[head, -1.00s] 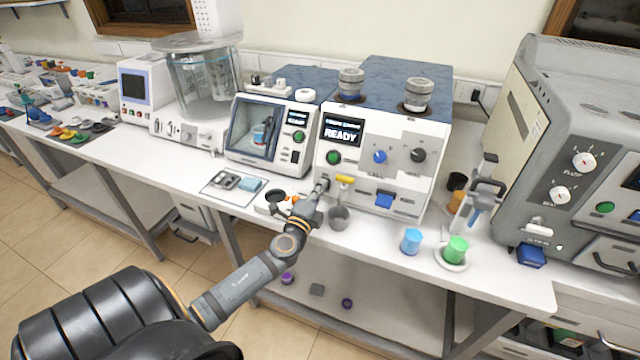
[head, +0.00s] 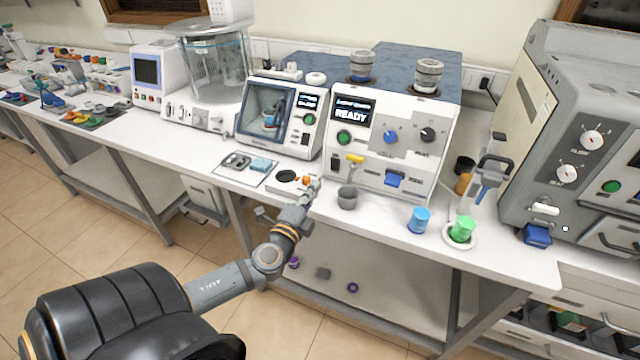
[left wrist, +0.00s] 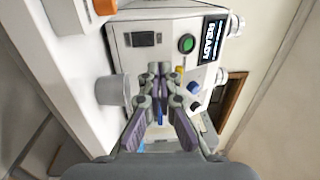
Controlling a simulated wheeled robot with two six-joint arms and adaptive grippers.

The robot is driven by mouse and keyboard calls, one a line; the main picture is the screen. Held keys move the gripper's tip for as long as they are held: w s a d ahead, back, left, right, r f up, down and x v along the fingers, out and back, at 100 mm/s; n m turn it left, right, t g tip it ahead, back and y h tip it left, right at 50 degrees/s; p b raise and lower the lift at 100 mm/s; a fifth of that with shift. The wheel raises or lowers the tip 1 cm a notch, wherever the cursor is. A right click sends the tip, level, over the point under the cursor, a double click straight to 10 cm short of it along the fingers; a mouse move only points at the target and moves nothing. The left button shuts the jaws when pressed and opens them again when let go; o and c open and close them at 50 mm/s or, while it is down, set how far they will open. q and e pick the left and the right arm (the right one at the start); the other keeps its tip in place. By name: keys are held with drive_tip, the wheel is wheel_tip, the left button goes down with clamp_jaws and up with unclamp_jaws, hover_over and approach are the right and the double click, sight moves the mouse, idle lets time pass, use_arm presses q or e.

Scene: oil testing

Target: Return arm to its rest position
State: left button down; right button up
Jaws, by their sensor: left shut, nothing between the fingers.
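My left gripper (head: 312,186) is at the front edge of the bench, in front of the white machine with the READY display (head: 398,130). It is shut and empty, and its closed fingers also show in the left wrist view (left wrist: 158,72). A grey cup (head: 347,198) stands on the bench just right of the gripper, apart from it. The cup also shows in the left wrist view (left wrist: 112,90), left of the fingers. The machine's yellow lever (head: 354,158) is above the cup. My right gripper is not in view.
A blue cup (head: 419,220) and a green cup (head: 462,229) stand on the bench to the right. A small tray (head: 228,171) and a dark round dish (head: 286,176) lie left of the gripper. A large grey machine (head: 540,110) fills the right. Open floor lies in front of the bench.

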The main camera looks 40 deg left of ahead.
use_arm(q)
drive_tip(key=shift+s+d+r, duration=0.15)
drive_tip(key=shift+s+d, duration=0.05)
drive_tip(key=shift+s, duration=0.35)
drive_tip(key=shift+s+d+r, duration=0.15)
drive_tip(key=shift+s, duration=0.4)
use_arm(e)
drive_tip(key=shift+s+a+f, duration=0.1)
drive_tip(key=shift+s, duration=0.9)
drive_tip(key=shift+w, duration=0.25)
